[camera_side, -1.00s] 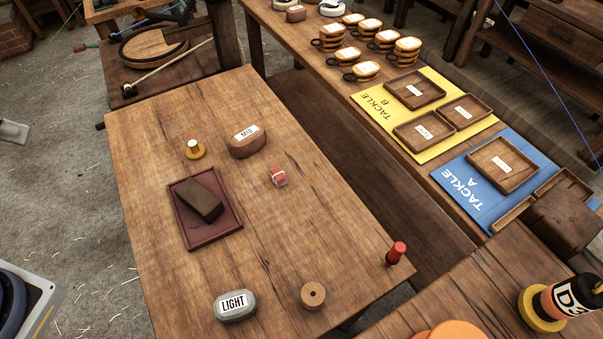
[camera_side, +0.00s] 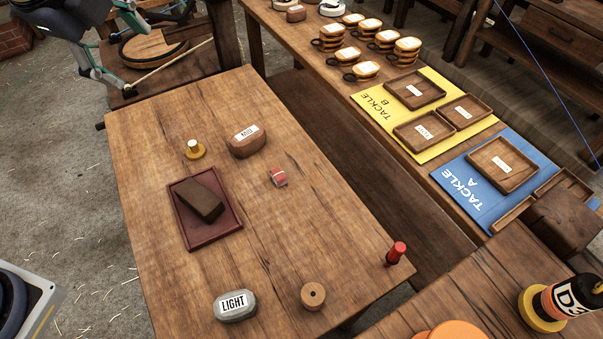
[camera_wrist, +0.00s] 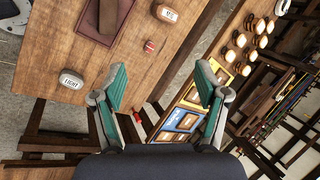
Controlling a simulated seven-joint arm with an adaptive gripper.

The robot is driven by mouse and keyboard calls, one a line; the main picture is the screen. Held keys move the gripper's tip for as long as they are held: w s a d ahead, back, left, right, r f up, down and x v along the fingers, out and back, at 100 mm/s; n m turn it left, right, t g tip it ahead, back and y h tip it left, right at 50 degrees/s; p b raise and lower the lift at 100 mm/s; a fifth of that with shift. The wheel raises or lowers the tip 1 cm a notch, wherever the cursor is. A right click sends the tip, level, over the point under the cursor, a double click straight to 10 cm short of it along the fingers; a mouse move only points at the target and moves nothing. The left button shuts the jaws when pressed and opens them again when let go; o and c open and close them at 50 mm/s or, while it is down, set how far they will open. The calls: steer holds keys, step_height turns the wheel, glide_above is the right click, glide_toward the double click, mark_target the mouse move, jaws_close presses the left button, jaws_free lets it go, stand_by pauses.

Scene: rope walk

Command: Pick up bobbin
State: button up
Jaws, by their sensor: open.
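A small spool-like piece with a yellow base and white top (camera_side: 195,150) stands upright on the wooden table, left of the brown stone; it is the likeliest bobbin, though no label confirms it.
A maroon tray (camera_side: 230,237) holds a dark block (camera_side: 199,200). A brown labelled stone (camera_side: 247,142), a grey LIGHT stone (camera_side: 235,306) and a small red-and-white piece (camera_side: 278,178) share the table. Yellow (camera_side: 455,145) and blue (camera_side: 455,205) mats lie on the bench behind.

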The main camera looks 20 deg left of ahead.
steer(key=w+d+f+m+g, duration=0.1)
steer(key=d+f+m, duration=0.2)
steer(key=d, duration=0.4)
steer(key=d+f+m, duration=0.4)
steer(key=d, duration=0.2)
steer(key=m+g, duration=0.4)
steer(key=m, duration=0.2)
glide_above(313, 294)
step_height(313, 294, down, 18)
steer(key=shift+h, duration=0.3)
step_height(313, 294, down, 10)
steer(key=shift+s+f, duration=0.15)
steer(key=shift+f, duration=0.05)
step_height(313, 294, down, 6)
steer(key=shift+r, duration=0.15)
steer(key=shift+c, duration=0.3)
steer(key=c, duration=1.1)
